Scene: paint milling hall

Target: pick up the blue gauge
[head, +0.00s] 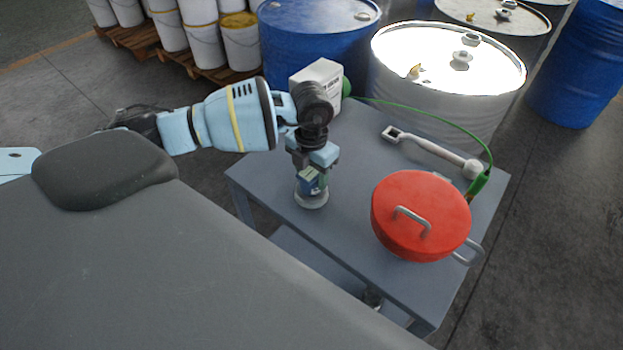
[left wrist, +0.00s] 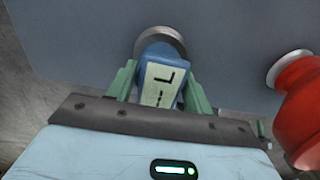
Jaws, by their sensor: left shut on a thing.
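The blue gauge (left wrist: 159,74) is a small blue block with a pale face bearing dark marks and a round grey metal base. In the head view the gauge (head: 311,183) stands upright near the left front side of the grey cart top (head: 344,222). My left gripper (head: 312,170) comes down on it from above and is shut on its blue body. In the left wrist view the green fingers (left wrist: 160,88) press on both sides of it. Its base looks to be at the cart surface; I cannot tell whether it touches. My right gripper is not in view.
A red lidded pot (head: 420,214) stands right of the gauge on the cart. Behind lie a metal wrench-like tool (head: 432,153) and a white box (head: 318,82) with a green cable. Blue drums (head: 315,42) and a pale drum (head: 445,85) stand close behind the cart.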

